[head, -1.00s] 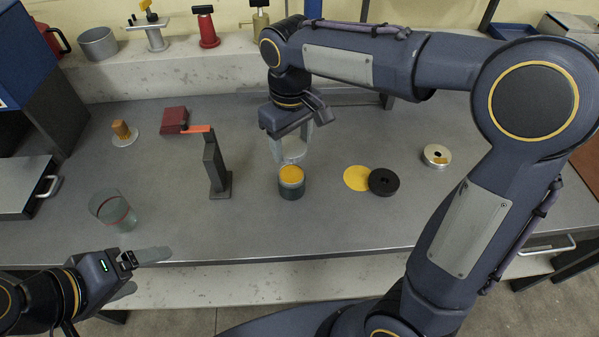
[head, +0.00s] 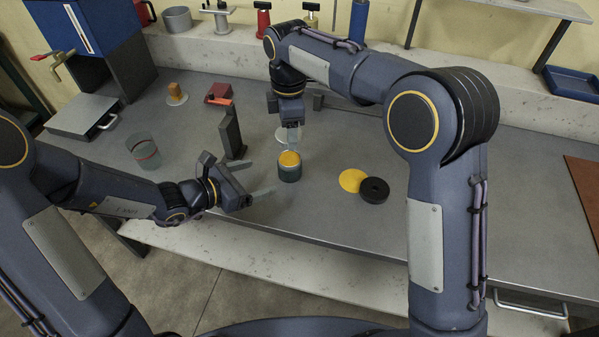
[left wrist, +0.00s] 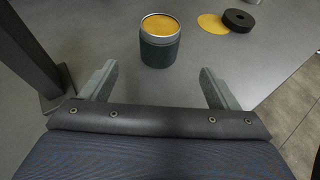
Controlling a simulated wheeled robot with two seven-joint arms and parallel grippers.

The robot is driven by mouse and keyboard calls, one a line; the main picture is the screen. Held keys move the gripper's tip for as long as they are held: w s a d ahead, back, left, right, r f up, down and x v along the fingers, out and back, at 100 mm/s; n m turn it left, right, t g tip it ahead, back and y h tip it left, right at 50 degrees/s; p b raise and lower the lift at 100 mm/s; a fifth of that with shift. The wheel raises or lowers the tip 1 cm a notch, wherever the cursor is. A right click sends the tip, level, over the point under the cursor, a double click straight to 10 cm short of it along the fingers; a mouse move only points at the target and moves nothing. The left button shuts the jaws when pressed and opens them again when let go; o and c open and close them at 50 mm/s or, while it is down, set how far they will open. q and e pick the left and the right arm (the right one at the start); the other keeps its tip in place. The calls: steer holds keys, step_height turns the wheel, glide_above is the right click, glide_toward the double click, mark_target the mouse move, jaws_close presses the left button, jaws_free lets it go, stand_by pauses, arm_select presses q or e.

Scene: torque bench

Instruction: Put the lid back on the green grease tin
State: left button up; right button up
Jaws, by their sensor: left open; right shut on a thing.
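The green grease tin (head: 289,174) stands upright on the bench, its top open on yellow grease. It also shows in the left wrist view (left wrist: 160,50), just beyond the fingertips and a little left of centre. My left gripper (head: 261,177) is open and empty, low at the left of the tin, its fingers pointing toward it and not touching. My right gripper (head: 292,141) is just behind the tin in the head view, shut on a pale disc (head: 282,134), apparently the lid. The fingers partly cover the disc, and its exact height is unclear.
A dark upright stand (head: 231,133) with an orange arm is close behind my left gripper. A yellow disc (head: 351,180) and a black ring (head: 374,190) lie right of the tin. A glass jar (head: 143,150) stands at left. The front right bench is clear.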

arm_select(q)
steer(key=shift+f, duration=0.2)
steer(key=shift+w, duration=0.1)
steer(key=shift+d, duration=0.1)
steer(key=x, duration=1.2)
steer(key=c, duration=1.5)
steer(key=shift+o, duration=0.2)
arm_select(e)
glide_above(290, 158)
steer(key=shift+f, duration=2.5)
steer(key=shift+f, duration=0.1)
steer(key=shift+f, duration=0.8)
